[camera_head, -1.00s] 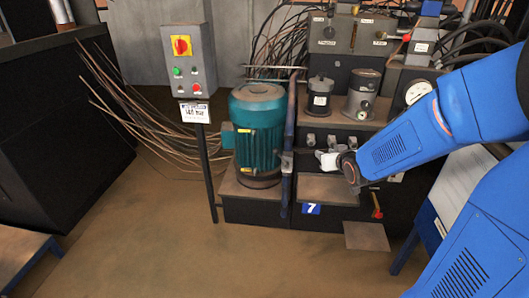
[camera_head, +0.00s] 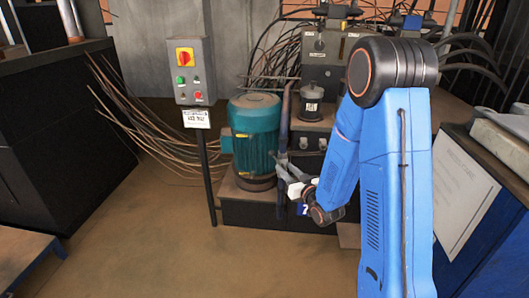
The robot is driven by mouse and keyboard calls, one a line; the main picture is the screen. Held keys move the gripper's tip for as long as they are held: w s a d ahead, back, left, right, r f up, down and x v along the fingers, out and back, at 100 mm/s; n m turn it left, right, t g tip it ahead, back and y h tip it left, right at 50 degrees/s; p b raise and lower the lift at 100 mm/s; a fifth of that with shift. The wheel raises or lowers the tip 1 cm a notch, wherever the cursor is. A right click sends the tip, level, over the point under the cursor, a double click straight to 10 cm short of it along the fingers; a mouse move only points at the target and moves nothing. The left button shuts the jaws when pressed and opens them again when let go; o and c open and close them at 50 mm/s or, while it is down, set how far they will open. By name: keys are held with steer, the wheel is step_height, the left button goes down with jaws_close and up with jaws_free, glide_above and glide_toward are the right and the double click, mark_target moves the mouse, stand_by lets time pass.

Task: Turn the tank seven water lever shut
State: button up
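The blue number plate with a white 7 (camera_head: 303,209) is on the low front of the dark tank unit, partly hidden by my wrist. A dark upright bar (camera_head: 284,110) stands between the green motor and the tank unit. Its lower part, bluish in the earlier view, is now behind my gripper. My gripper (camera_head: 281,183) is in front of it, left of the plate, with its grey fingers spread apart. I cannot tell whether they touch the bar. The red-handled lever seen earlier right of the plate is hidden behind my arm. Which lever is the water lever is unclear.
The green motor (camera_head: 254,135) stands close left of my gripper. A grey switch box (camera_head: 194,72) on a thin post is further left. A blue cabinet (camera_head: 478,200) is at the right. The brown floor in front is clear.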

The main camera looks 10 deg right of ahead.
mark_target(276, 159)
steer(key=x, duration=1.7)
steer(key=shift+w+f, duration=0.1)
steer(key=shift+w, duration=0.05)
jaws_close()
